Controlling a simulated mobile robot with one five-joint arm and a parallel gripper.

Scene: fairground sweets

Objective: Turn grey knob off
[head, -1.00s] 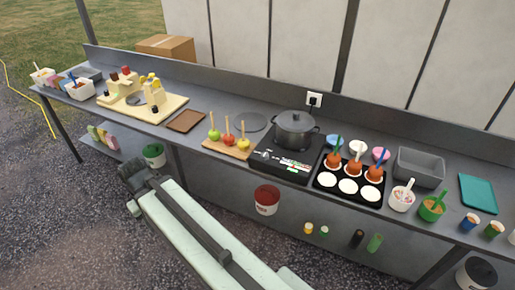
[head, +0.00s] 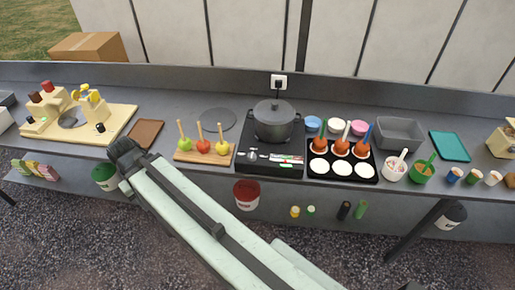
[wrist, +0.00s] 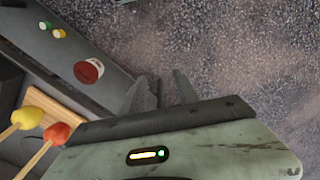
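A black hotplate (head: 270,168) stands mid-counter with a lidded dark pot (head: 274,122) on it. Its front panel has small light marks and a red, white and green strip (head: 288,160); a small pale-grey part (head: 248,156), perhaps the grey knob, sits at its left, too small to tell its setting.
Toffee apples stand on a wooden board (head: 204,157) left of the hotplate; it also shows in the wrist view (wrist: 52,104). A black tray (head: 341,172) of pots is close on its right.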

